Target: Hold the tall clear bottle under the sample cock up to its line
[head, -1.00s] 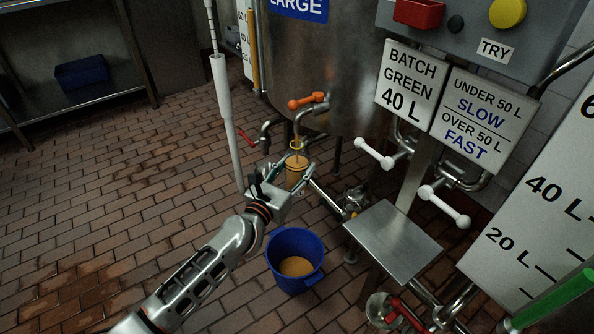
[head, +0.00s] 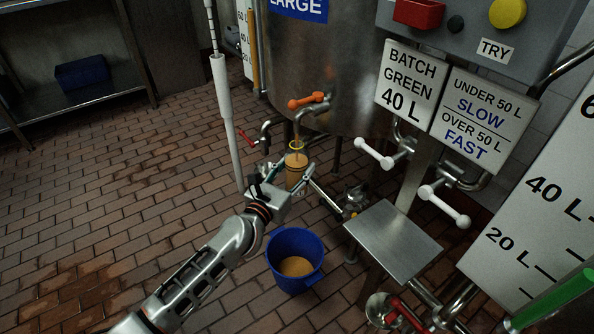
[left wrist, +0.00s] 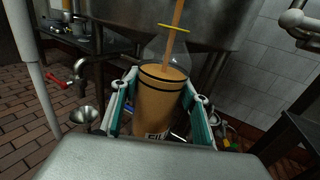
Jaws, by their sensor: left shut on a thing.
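The tall clear bottle (head: 296,172) stands upright under the sample cock (head: 315,108), which has an orange handle (head: 305,100). An amber stream runs from the spout into the bottle's mouth. My left gripper (head: 294,180) is shut around the bottle's body. In the left wrist view the bottle (left wrist: 160,105) is between both fingers (left wrist: 160,112). A yellow ring circles the neck above. My right gripper is not in view.
A blue bucket (head: 295,262) with amber liquid stands on the brick floor below my left gripper. The steel tank (head: 345,60) rises behind the cock. White-handled valves (head: 375,154), signs and a small steel platform (head: 393,240) are to the right. A white pole (head: 228,120) stands left.

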